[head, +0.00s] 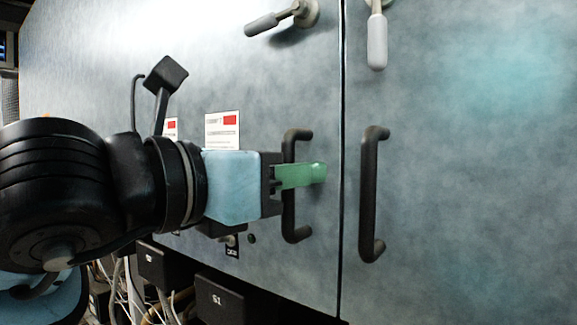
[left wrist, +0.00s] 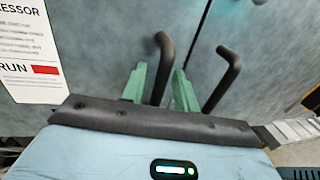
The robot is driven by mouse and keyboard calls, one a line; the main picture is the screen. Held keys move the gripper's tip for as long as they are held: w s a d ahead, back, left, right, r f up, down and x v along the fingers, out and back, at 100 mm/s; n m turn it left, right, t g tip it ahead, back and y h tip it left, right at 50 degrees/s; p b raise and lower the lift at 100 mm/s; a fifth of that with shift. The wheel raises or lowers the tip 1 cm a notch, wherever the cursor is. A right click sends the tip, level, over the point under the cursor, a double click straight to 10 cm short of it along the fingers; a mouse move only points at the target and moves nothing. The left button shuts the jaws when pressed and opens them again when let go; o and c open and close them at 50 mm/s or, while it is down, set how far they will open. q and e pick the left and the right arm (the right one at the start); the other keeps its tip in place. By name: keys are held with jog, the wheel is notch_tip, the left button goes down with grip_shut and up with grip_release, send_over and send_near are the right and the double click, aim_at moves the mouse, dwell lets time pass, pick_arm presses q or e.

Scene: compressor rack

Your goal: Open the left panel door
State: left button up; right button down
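The left panel door (head: 200,70) is grey-blue metal and looks closed, its edge along the vertical seam. Its black bar handle (head: 295,225) stands near that seam. My left gripper (head: 305,175) reaches it from the left with green fingers. In the left wrist view the handle (left wrist: 164,50) runs between the two fingertips (left wrist: 160,85), with gaps visible at its sides; the fingers are open around it, and I cannot tell whether either one touches it. The left door's lever latch (head: 275,22) points sideways to the left. My right gripper is not in view.
The right door (head: 470,180) has its own black handle (head: 372,195), also in the left wrist view (left wrist: 226,75), close beside the right finger. Its lever (head: 377,42) hangs down. Black boxes (head: 225,300) and cables sit below the left door.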

pick_arm(q)
grip_shut()
dwell(0.4)
